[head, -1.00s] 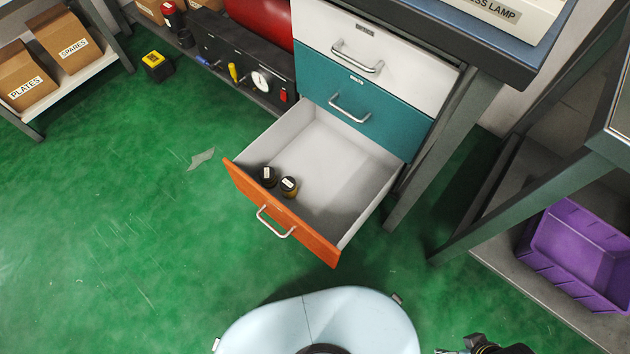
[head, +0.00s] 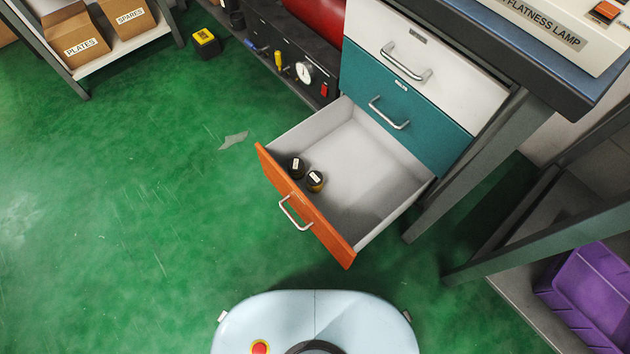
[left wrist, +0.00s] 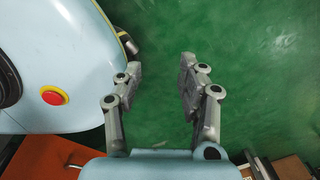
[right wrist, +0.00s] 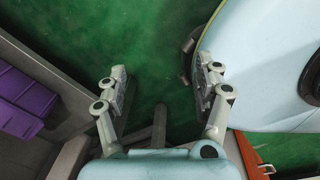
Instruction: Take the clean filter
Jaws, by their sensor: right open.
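Two small dark cylinders with pale labels stand in the open orange-fronted drawer (head: 352,237), near its front left corner. My left gripper (left wrist: 160,75) is open and empty over the green floor beside my base. My right gripper (right wrist: 160,85) is open and empty on the other side. Neither gripper shows in the head view.
A closed teal drawer (head: 405,108) and a closed white drawer (head: 440,60) sit above the open one. A purple crate (head: 590,290) stands on a low shelf at right. Boxes marked PLATES (head: 78,40) and SPARES (head: 128,14) are at upper left.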

